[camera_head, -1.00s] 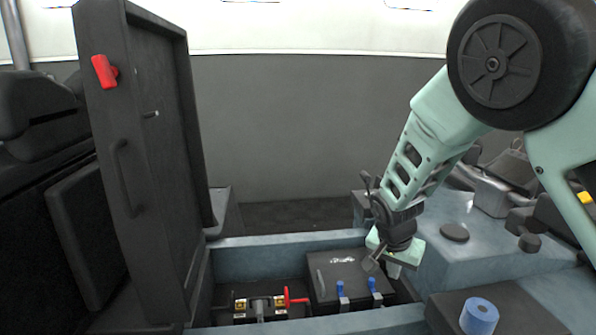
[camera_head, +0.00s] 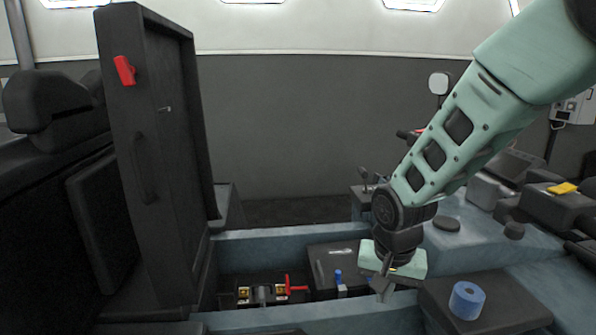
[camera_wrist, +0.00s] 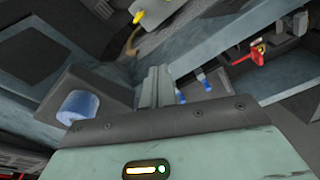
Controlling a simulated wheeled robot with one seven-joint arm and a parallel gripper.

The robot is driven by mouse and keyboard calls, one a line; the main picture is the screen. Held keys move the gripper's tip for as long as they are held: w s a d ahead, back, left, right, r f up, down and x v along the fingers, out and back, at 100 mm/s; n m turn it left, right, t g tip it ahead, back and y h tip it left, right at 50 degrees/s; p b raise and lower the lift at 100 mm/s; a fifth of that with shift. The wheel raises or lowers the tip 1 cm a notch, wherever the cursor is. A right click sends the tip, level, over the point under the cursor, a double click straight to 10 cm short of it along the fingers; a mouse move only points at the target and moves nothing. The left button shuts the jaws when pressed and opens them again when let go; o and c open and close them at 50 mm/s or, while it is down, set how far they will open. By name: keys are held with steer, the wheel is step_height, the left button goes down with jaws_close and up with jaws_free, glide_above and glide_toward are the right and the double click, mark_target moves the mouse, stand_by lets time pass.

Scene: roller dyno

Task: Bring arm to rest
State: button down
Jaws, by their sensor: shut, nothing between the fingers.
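My gripper (camera_head: 384,287) hangs at the end of my pale green arm, above the right part of an open compartment (camera_head: 290,236). Its fingers are shut with nothing between them, and they also show in the wrist view (camera_wrist: 155,88). Below and behind it is a black box (camera_head: 330,262) with blue-topped terminals (camera_head: 338,276), partly hidden by the gripper. I cannot tell how far the fingers are above it.
A tall dark lid (camera_head: 160,170) with a red latch (camera_head: 124,70) stands upright at the left. A red-handled switch (camera_head: 293,287) sits in the compartment. A blue roll (camera_head: 468,300) stands on a dark surface at the right. The grey wall behind is clear.

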steer(key=s+r+n, duration=0.2)
steer(key=s+n, duration=0.1)
steer(key=s, duration=0.4)
steer(key=s+a+r+n+g, duration=0.1)
steer(key=s+n, duration=0.3)
steer(key=s, duration=0.4)
steer(key=s+a+r+n, duration=0.1)
steer(key=s+r+n, duration=0.2)
steer(key=s, duration=0.5)
steer(key=shift+s+n+g+y, duration=0.3)
steer(key=shift+n+y, duration=0.1)
steer(key=shift+n, duration=0.2)
